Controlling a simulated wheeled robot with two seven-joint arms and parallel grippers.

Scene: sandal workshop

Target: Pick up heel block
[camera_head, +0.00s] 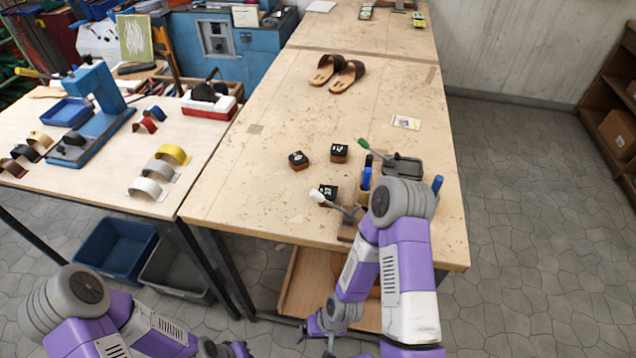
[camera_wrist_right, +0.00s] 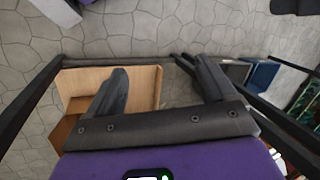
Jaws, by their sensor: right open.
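Several small dark-topped blocks with white labels and brown sides, which look like heel blocks, sit on the wooden table in the head view. One block (camera_head: 298,160) is at the left, one (camera_head: 339,153) is right of it, and one (camera_head: 328,191) is nearer me. My right gripper (camera_head: 316,335) is low in front of the table edge, below the tabletop and away from the blocks. In the right wrist view its fingers (camera_wrist_right: 158,75) are spread, with nothing between them. My left gripper (camera_head: 235,349) shows only partly at the bottom edge; its fingers are unclear.
Sandals (camera_head: 337,73) lie farther back. A wooden shelf (camera_head: 305,285) is under the table.

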